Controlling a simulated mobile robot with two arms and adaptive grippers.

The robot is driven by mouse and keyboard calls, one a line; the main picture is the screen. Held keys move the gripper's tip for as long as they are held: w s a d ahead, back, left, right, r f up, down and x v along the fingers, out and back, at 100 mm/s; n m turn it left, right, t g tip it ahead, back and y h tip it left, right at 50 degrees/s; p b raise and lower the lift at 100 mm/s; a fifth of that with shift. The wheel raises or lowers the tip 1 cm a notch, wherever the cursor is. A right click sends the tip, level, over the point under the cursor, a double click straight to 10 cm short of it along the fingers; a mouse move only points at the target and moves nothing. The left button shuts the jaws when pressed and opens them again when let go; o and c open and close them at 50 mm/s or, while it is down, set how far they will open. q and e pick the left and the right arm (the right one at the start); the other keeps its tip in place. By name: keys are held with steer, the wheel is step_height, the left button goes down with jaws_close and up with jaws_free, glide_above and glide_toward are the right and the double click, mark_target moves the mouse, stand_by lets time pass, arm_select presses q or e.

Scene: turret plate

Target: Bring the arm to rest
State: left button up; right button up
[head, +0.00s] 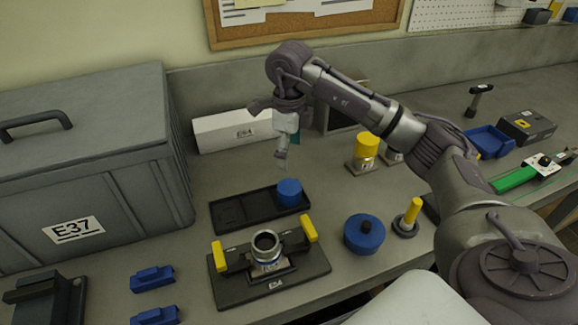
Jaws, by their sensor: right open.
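My right arm reaches in from the right over the bench. Its gripper (282,165) points down above the black tray (228,215), just behind a blue cylinder (289,192) at the tray's right end. The fingers are open, seen partly edge-on, with nothing held between them. My left gripper is not in view. In front of the tray a dark plate (310,276) carries a metal ring-shaped part (266,243) between two yellow-handled clamps.
A large grey case (90,170) marked E37 fills the left. A white box (225,130) stands behind the gripper. A blue round part (364,234), a yellow peg (412,211) and a yellow-topped part (367,145) stand to the right. Blue blocks (152,279) lie front left.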

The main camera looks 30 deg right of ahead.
steer(key=shift+r, duration=0.3)
